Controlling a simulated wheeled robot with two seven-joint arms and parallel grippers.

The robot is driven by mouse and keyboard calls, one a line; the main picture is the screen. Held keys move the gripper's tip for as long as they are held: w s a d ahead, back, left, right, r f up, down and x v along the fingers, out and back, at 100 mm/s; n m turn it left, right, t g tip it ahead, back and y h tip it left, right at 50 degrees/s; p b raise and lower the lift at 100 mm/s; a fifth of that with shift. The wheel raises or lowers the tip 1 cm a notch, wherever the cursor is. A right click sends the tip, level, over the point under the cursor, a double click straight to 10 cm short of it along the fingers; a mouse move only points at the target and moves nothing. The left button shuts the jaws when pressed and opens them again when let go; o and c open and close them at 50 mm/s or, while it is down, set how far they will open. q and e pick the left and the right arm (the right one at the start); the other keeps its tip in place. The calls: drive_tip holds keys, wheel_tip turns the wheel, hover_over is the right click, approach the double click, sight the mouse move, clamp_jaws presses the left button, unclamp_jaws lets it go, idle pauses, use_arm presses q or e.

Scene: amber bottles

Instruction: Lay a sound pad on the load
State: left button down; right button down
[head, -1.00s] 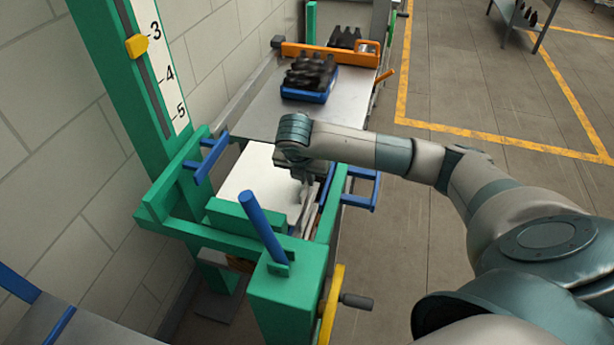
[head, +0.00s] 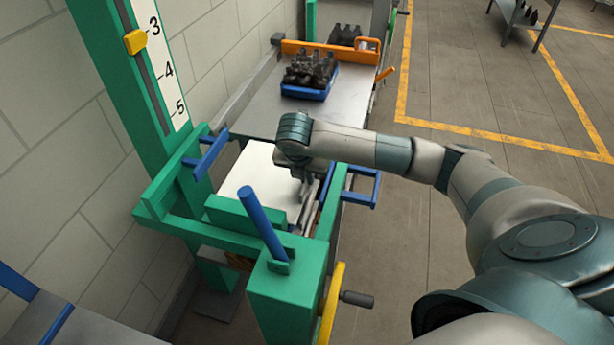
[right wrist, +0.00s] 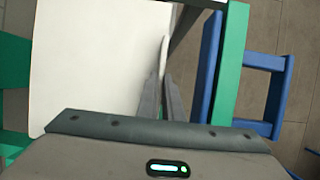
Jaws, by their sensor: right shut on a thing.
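A white square pad (head: 262,180) lies roughly level inside the green press frame (head: 290,295); it also shows in the right wrist view (right wrist: 95,60). My right gripper (head: 304,190) reaches over the frame to the pad's right side. In the right wrist view its narrow fingers (right wrist: 163,90) are shut on the pad's right edge. What lies under the pad is mostly hidden; a little brown (head: 240,262) shows below the frame's crossbar. I cannot tell whether the pad touches a load. My left gripper is out of view.
A blue tray of dark bottles (head: 308,93) stands on the grey table (head: 270,110) behind, before an orange bar (head: 330,53). A blue post (head: 262,222), a blue bracket (head: 362,187) and a yellow handwheel (head: 332,310) surround the frame.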

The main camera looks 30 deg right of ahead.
drive_tip(key=shift+f+b, duration=0.45)
drive_tip(key=shift+f, duration=0.05)
drive_tip(key=c, duration=1.8)
unclamp_jaws()
drive_tip(key=shift+c, duration=0.2)
drive_tip(key=shift+r, duration=0.1)
drive_tip(key=shift+s+a+r, duration=0.1)
drive_tip(key=shift+a+r, duration=0.1)
drive_tip(key=shift+r, duration=0.25)
drive_tip(key=b+v, duration=0.2)
drive_tip(key=v, duration=0.3)
drive_tip(key=shift+r, duration=0.15)
drive_tip(key=p+v, duration=0.1)
drive_tip(key=v, duration=1)
drive_tip(key=shift+s, duration=0.2)
